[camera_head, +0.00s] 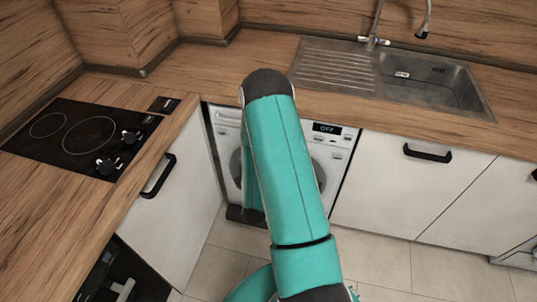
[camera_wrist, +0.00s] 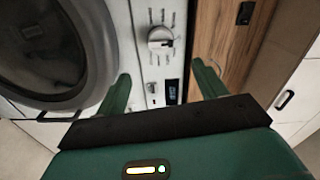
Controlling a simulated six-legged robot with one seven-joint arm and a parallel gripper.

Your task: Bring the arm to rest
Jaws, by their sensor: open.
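My gripper (camera_wrist: 160,88) shows in the wrist view with its two green fingers spread apart and nothing between them. It faces the control panel of a white washing machine (camera_wrist: 130,20), with the round door at left and a knob (camera_wrist: 160,40) straight ahead. I cannot tell the distance to the panel. In the head view my teal arm (camera_head: 285,170) is raised and bent, and it covers the middle of the washing machine (camera_head: 338,150).
A wooden worktop (camera_head: 225,65) runs around the corner, with a black hob (camera_head: 80,137) at left and a steel sink (camera_head: 430,85) at right. White cabinets (camera_head: 380,190) with black handles stand beside the washing machine. Tiled floor (camera_head: 395,270) is clear at lower right.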

